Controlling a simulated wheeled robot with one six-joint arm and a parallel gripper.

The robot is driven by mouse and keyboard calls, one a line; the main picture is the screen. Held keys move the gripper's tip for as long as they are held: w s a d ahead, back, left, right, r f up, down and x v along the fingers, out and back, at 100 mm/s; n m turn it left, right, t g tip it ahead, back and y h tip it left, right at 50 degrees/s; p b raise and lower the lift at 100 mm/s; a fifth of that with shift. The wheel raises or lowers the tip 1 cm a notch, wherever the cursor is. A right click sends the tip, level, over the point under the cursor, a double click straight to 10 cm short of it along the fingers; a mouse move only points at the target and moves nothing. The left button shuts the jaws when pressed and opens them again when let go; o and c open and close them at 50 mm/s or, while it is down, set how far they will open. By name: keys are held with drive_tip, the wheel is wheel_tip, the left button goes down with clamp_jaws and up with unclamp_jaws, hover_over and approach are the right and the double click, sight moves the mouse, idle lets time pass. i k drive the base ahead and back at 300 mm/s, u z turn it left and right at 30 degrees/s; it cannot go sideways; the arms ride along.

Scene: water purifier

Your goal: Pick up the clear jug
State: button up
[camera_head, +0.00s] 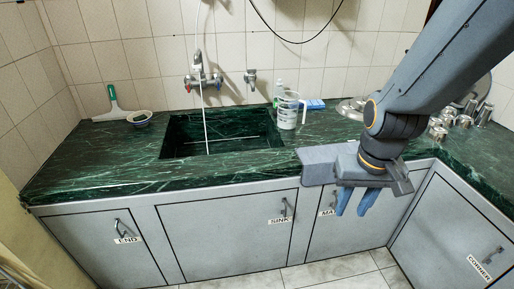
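The clear jug (287,110) stands upright on the green marble counter, just right of the sink, in the head view. It has a handle on its right side and some markings on its wall. My gripper (355,201) hangs in front of the counter's front edge, right of the jug and nearer to me. Its two blue fingers point down with a gap between them and nothing in it. The jug is well apart from the gripper.
The sunken sink (222,133) lies left of the jug, below a wall tap (202,80). A blue item (316,104) and a bottle (278,88) are close behind the jug. Metal cups (465,117) stand far right. A squeegee (113,104) and bowl (139,118) are left.

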sight(288, 102)
drive_tip(key=u, duration=0.1)
drive_tip(key=i, duration=1.05)
drive_tip(key=u, duration=0.85)
